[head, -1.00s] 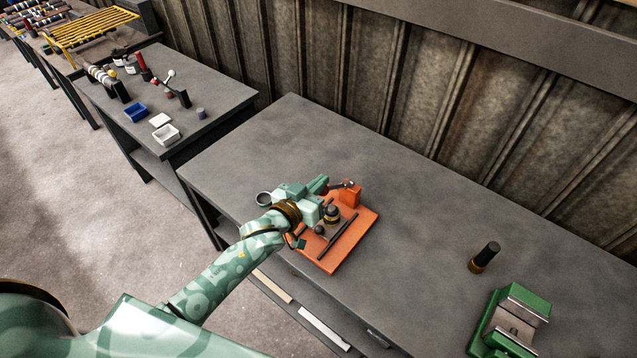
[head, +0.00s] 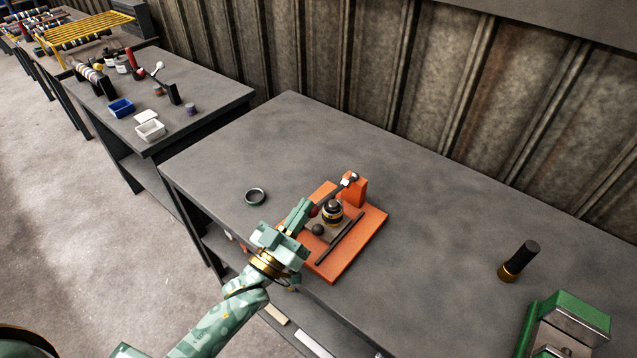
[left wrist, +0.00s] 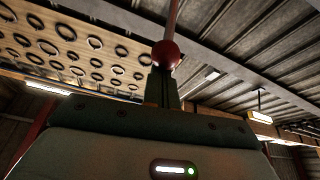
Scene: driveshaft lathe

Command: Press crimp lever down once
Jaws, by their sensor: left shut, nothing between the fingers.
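The orange crimp press base (head: 362,238) sits on the grey bench. Its orange post (head: 355,190) stands at the back and carries the crimp lever (head: 335,198), which slants down to the left over the base. The lever ends in a red ball knob (head: 314,211). My left gripper (head: 305,212) is shut and empty, with its fingertips right by the knob. In the left wrist view the red knob (left wrist: 166,54) shows just beyond the fingertips (left wrist: 164,80); I cannot tell if they touch. A black and gold cylindrical part (head: 332,212) stands on the base under the lever.
A dark ring (head: 255,196) lies on the bench left of the press. A black cylinder with a gold foot (head: 518,261) and a green vise (head: 565,325) are at the right. The bench behind the press is clear.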

